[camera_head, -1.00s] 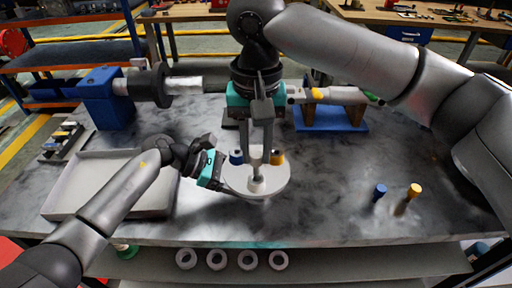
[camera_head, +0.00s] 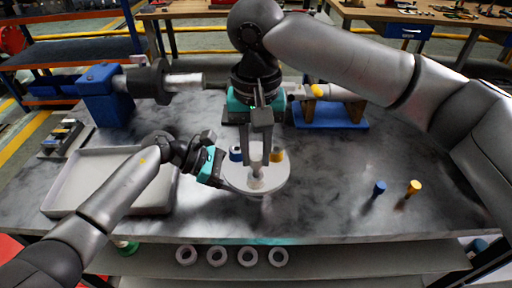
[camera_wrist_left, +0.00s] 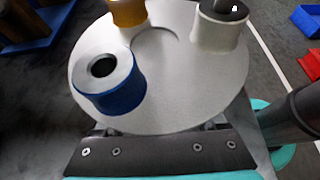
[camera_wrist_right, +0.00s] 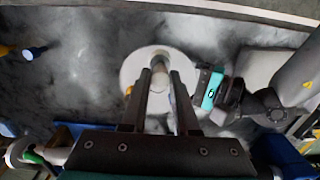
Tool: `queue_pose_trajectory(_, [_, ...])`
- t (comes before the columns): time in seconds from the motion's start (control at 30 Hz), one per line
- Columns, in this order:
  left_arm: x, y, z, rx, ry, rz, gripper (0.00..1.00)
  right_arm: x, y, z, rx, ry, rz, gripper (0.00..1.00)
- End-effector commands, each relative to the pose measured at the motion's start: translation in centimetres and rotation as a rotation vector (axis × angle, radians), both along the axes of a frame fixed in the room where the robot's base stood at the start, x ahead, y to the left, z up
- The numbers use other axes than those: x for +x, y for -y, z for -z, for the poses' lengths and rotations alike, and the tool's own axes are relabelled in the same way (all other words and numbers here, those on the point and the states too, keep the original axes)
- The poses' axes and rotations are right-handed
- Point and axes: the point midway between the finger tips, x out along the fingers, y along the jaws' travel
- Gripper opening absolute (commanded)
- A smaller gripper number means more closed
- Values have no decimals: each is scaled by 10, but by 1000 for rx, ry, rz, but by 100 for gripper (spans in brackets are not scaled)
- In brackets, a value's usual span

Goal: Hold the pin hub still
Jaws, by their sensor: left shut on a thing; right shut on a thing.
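The pin hub is a pale round disc (camera_head: 240,184) with a blue bushing (camera_head: 236,154), a yellow bushing (camera_head: 277,156) and a white bushing (camera_head: 256,183) standing on it. My left gripper (camera_head: 222,178) is shut on the disc's left rim. The left wrist view shows the disc (camera_wrist_left: 170,95) close up, with its blue bushing (camera_wrist_left: 110,83) open at the top. My right gripper (camera_head: 257,154) points down over the hub and is shut on a pale pin (camera_wrist_right: 158,68) above the white bushing. The fingers partly hide the pin, and I cannot tell how deep it sits.
A blue-headed pin (camera_head: 379,187) and a yellow-headed pin (camera_head: 413,187) stand on the table at right. An empty grey tray (camera_head: 62,190) lies at left. A blue stand with a shaft (camera_head: 103,100) is behind. Several white rings (camera_head: 217,257) lie on the shelf below.

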Motion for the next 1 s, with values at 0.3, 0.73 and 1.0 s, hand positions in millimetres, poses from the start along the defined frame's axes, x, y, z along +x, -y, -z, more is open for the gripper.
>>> queue_pose_trajectory(0.3, [1, 1, -3, -6, 4, -1, 0, 0, 0, 7, 0, 0, 0, 0])
queue_pose_trajectory(0.73, [1, 1, -3, -6, 4, -1, 0, 0, 0, 17, 1, 0, 0, 0])
queue_pose_trajectory(1.0, [1, 1, -3, -6, 4, -1, 0, 0, 0, 16, 0, 0, 0, 48])
